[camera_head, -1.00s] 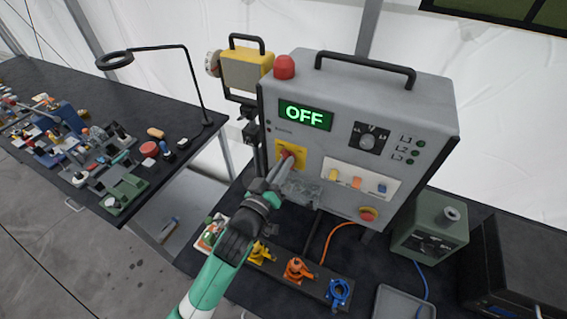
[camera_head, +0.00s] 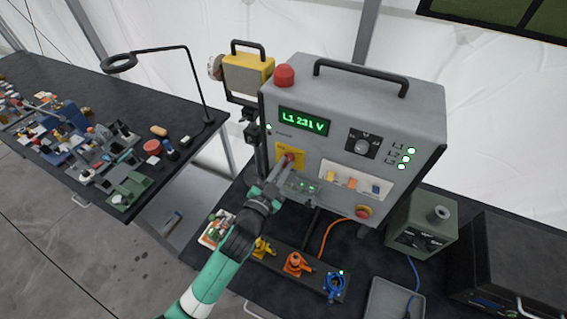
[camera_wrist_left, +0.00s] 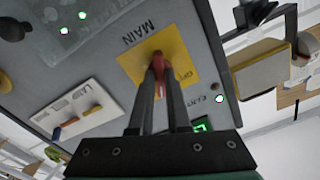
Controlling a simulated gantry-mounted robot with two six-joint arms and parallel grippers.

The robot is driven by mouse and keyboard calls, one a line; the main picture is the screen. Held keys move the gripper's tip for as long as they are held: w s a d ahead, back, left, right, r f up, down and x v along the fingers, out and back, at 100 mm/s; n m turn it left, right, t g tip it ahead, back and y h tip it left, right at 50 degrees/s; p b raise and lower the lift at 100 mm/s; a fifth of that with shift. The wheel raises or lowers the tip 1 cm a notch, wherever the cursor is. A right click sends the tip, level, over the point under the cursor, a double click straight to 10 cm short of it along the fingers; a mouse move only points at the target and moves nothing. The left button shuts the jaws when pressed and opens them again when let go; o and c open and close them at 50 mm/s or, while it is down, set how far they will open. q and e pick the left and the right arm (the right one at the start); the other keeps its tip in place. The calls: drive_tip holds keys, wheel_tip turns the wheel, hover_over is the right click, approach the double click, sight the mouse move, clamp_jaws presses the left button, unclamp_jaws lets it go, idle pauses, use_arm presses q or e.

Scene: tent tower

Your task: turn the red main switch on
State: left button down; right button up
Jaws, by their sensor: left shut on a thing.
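The red main switch (camera_wrist_left: 168,50) sits on a yellow plate (camera_wrist_left: 128,62) marked MAIN in the left wrist view. In the head view the yellow plate (camera_head: 284,152) is on the left of the grey panel's front face. My left gripper (camera_wrist_left: 164,68) is shut on the red switch, with one finger on each side of its handle. In the head view the left gripper (camera_head: 284,168) reaches the switch from below and partly hides it. The panel display (camera_head: 304,121) reads "L1 231 V" in green. My right gripper is not in view.
A red-and-yellow button (camera_head: 363,211) is low on the panel. Coloured sockets on a rail (camera_head: 297,264) lie below the arm. A grey tray (camera_head: 393,300) and green box (camera_head: 420,228) stand right.

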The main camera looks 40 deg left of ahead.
use_arm(q)
drive_tip(key=m+p, duration=0.1)
drive_tip(key=m, duration=0.3)
drive_tip(key=shift+p, duration=0.3)
idle(0.4)
drive_tip(key=c, duration=0.9)
unclamp_jaws()
drive_tip(key=b+v, duration=0.1)
drive_tip(key=v, duration=1)
drive_tip(key=shift+s, duration=0.35)
